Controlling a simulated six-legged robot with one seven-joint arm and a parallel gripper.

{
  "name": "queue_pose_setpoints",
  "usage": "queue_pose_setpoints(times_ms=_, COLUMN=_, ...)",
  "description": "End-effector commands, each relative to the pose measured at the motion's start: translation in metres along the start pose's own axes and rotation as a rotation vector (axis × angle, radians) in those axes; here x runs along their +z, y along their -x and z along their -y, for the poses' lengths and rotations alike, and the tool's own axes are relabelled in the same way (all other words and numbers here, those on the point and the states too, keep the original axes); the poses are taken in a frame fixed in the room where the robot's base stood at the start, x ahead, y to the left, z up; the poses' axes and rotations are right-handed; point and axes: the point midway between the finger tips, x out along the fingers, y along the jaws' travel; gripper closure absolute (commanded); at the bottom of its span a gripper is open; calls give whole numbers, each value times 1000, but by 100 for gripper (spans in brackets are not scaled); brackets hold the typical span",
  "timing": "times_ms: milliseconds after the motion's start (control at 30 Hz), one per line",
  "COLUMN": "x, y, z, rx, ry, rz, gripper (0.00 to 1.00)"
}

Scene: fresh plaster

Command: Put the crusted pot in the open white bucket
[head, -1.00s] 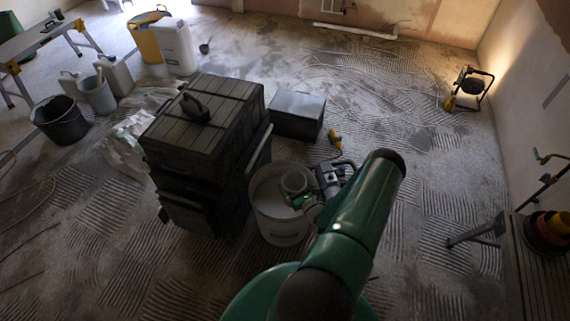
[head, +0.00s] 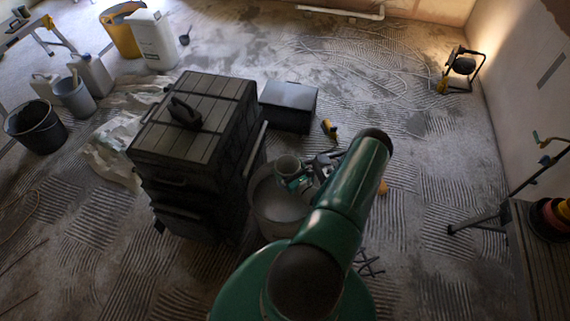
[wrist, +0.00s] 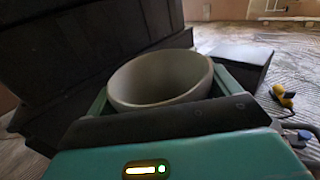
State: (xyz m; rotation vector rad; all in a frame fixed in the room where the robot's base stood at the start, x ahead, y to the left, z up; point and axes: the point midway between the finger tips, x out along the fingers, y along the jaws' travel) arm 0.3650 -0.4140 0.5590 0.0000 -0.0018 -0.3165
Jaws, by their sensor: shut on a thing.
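The crusted pot (head: 288,165) is a small grey-green round vessel with an open mouth. In the wrist view the pot (wrist: 160,78) fills the middle, its mouth tilted upward, between the two green fingers. My gripper (head: 297,181) is shut on it and holds it over the far part of the open white bucket's mouth. The bucket (head: 280,230) stands on the floor beside the black tool chest, and its inside looks pale and empty where visible. My arm hides the bucket's right side. I cannot tell how far the pot's base is from the rim.
The tall black tool chest (head: 197,150) stands close on the bucket's left. A low dark box (head: 288,106) lies behind it. A yellow-ended tool (head: 329,129) lies on the ridged floor. A work lamp (head: 461,69) stands far right. Floor on the right is mostly clear.

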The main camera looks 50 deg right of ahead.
Motion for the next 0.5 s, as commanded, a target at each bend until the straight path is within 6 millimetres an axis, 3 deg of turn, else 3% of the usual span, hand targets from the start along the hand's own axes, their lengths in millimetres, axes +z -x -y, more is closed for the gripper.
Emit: queue_pose_setpoints(times_ms=500, x=-51, y=5, z=1, rx=-1, ry=0, rz=1, gripper=48)
